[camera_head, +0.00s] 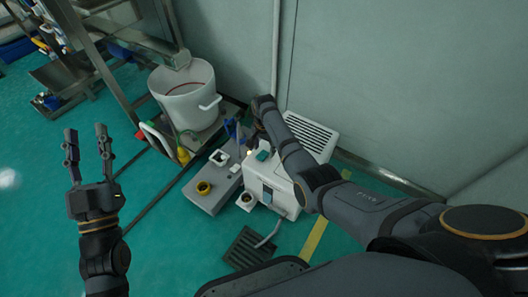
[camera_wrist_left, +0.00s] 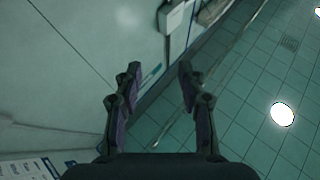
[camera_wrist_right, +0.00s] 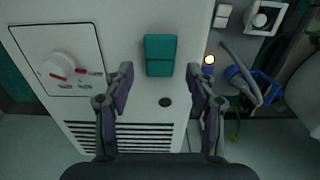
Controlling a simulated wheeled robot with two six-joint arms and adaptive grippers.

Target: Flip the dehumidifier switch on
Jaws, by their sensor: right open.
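The dehumidifier (camera_head: 285,190) is a white box with a slatted vent, standing on the floor by the grey wall. Its teal rocker switch (camera_wrist_right: 159,55) is on the white panel in the right wrist view, and it also shows small in the head view (camera_head: 262,155). My right gripper (camera_wrist_right: 159,75) is open and empty, with its fingertips on either side of the switch in that picture. I cannot tell how far above it they are. In the head view its fingers are hard to make out. My left gripper (camera_head: 86,133) is open and empty over the floor at the left.
A white dial (camera_wrist_right: 60,66) is on the same panel. A grey box with a yellow ring (camera_head: 204,188) stands left of the dehumidifier. A white pot (camera_head: 186,93) and a metal frame are behind. A floor drain (camera_head: 248,247) lies in front.

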